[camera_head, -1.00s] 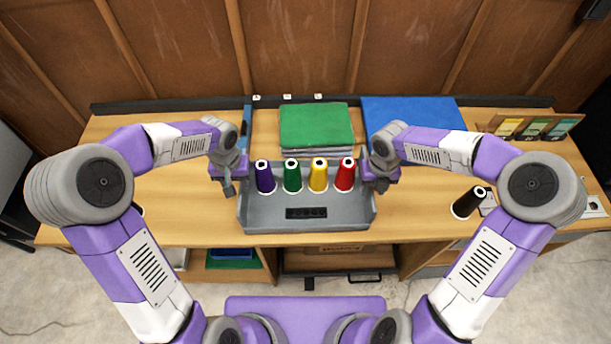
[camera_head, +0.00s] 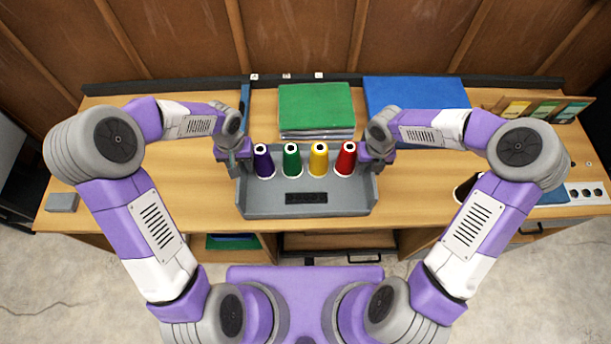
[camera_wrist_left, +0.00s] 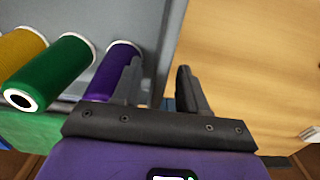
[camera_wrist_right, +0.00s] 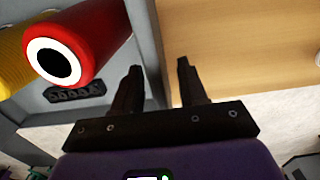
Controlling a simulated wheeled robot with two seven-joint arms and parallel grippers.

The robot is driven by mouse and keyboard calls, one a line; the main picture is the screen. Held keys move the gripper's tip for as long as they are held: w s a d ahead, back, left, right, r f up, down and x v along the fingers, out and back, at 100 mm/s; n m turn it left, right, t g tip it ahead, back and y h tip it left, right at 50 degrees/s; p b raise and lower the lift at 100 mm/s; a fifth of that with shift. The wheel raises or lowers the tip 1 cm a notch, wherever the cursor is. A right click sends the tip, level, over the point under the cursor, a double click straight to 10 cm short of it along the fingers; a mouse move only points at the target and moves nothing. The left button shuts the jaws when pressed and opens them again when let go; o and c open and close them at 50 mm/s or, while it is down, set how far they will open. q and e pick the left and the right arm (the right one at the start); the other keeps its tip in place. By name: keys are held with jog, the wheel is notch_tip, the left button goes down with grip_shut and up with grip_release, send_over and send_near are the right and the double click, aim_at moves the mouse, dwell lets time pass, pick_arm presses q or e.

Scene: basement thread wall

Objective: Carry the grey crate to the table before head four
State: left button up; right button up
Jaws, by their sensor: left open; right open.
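The grey crate (camera_head: 260,203) stands on the wooden table in front of me. It holds a purple cone (camera_head: 264,162), a green cone (camera_head: 291,162), a yellow cone (camera_head: 318,161) and a red cone (camera_head: 346,160) in a row. My left gripper (camera_head: 238,170) is at the crate's left wall. In the left wrist view its open fingers (camera_wrist_left: 157,88) are on either side of that wall. My right gripper (camera_head: 374,172) is at the right wall. In the right wrist view its open fingers (camera_wrist_right: 158,82) are on either side of that wall. Whether the fingers touch it, I cannot tell.
A green stack (camera_head: 316,108) and a blue mat (camera_head: 412,98) lie behind the crate. A dark cone (camera_head: 464,187) is partly hidden by my right arm. A power strip (camera_head: 586,193) lies at the right, a small grey box (camera_head: 62,202) at the left.

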pick_arm(q)
jog(key=shift+f, duration=1.4)
pick_arm(e)
jog(key=shift+f, duration=1.35)
pick_arm(q)
jog(key=shift+c, duration=0.3)
pick_arm(e)
jog(key=shift+c, duration=0.3)
pick_arm(q)
grip_shut()
pick_arm(e)
grip_shut()
pick_arm(q)
jog(key=shift+r, duration=0.1)
